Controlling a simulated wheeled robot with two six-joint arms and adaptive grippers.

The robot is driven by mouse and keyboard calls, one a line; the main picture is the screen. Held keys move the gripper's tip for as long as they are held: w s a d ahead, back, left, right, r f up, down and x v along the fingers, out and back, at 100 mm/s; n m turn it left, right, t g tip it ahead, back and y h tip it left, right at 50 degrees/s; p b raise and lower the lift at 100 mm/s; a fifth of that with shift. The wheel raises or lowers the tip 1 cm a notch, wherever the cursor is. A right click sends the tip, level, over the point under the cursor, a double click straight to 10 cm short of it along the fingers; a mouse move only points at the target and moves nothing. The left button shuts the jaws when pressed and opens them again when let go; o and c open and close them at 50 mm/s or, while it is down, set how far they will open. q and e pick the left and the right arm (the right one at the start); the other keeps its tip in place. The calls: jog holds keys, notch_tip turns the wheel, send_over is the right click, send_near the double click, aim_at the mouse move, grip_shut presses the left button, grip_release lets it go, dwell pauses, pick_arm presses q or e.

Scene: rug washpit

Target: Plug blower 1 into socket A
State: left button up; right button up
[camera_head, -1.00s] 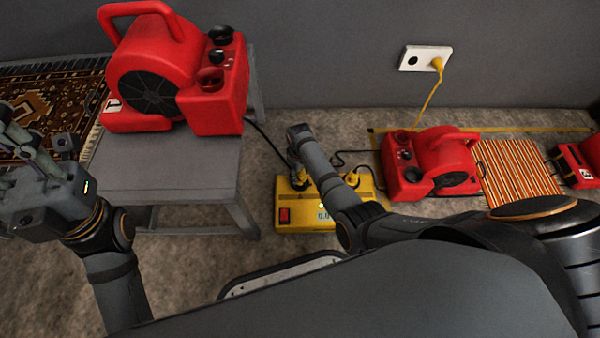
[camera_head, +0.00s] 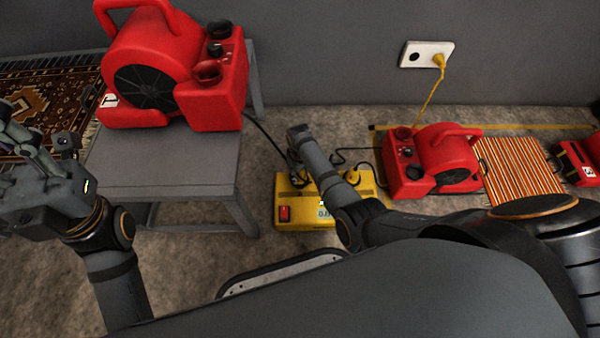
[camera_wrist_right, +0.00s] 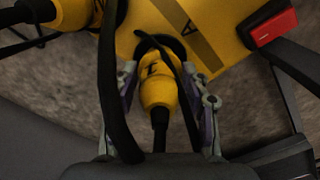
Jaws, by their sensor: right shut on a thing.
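Blower 1 (camera_head: 150,75) is a red blower marked 1, standing on the grey table at the left. Its black cable runs down behind the table toward the yellow socket box (camera_head: 283,193). In the right wrist view, my right gripper (camera_wrist_right: 160,92) is shut on a yellow plug (camera_wrist_right: 156,80) marked 1. The plug's nose is at the dark round socket beside the letter A (camera_wrist_right: 186,29); how deep it sits is hidden. In the head view my right arm hides most of this grip. My left gripper (camera_head: 35,160) is off at the left, its fingers unclear.
Another yellow plug (camera_wrist_right: 72,12) is in the box beside the held one, with black cables across the wrist view. A red switch (camera_wrist_right: 273,22) is on the box. More red blowers (camera_head: 448,160) and a striped rug (camera_head: 522,165) lie right. A wall outlet (camera_head: 415,56) holds a yellow plug.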

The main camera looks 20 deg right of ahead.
jog(key=shift+f+b, duration=0.4)
jog(key=shift+f, duration=0.3)
jog(key=o, duration=1.3)
jog(key=shift+r, duration=0.1)
notch_tip(320, 180, up, 12)
jog(key=shift+f, duration=0.1)
